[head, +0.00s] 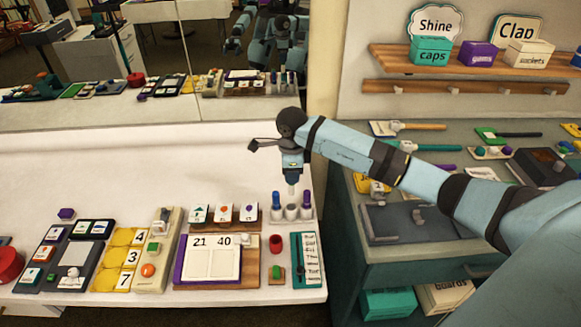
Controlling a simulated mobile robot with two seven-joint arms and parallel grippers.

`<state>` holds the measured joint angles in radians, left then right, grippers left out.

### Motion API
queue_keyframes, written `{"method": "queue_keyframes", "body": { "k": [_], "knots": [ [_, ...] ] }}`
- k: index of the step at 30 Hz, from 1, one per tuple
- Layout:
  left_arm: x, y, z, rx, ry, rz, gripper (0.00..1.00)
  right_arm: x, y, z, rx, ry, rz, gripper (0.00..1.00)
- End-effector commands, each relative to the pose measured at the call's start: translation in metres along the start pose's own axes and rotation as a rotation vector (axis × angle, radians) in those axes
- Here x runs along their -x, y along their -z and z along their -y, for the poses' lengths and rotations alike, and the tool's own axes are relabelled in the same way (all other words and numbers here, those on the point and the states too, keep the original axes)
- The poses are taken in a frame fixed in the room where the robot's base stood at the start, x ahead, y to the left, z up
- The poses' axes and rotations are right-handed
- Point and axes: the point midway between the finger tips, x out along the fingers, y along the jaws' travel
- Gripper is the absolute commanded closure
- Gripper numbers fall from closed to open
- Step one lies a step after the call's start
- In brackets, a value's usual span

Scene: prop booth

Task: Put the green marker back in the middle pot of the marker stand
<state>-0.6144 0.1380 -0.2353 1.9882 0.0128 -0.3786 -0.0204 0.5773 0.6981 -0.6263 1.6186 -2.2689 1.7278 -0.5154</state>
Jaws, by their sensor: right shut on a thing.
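The marker stand (291,213) is at the right end of the white counter, with three pale pots in a row. My right gripper (292,178) points down above the middle pot, shut on a marker whose pale barrel (291,189) shows below the jaws. I take it as the green marker; its green part is hidden by the gripper. The barrel's lower end is at or just above the middle pot; I cannot tell if it is inside. My left gripper is not in view.
A red cup (276,243), a green piece on a block (277,272) and a teal board (305,260) are in front of the stand. A card rack (222,222) is to its left. A mirror (200,60) stands behind the counter.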

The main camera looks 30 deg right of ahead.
Motion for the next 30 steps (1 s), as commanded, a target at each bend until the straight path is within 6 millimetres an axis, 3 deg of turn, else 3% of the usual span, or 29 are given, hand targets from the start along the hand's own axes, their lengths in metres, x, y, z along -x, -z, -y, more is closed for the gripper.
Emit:
{"method": "queue_keyframes", "body": {
  "k": [8,30],
  "knots": [
    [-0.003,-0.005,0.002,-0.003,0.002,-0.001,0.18,-0.011,0.0,0.0,-0.002,-0.001,0.0,1.0],
    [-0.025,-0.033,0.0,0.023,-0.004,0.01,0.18,-0.078,0.001,0.0,-0.002,0.0,-0.001,1.0]
  ]
}}
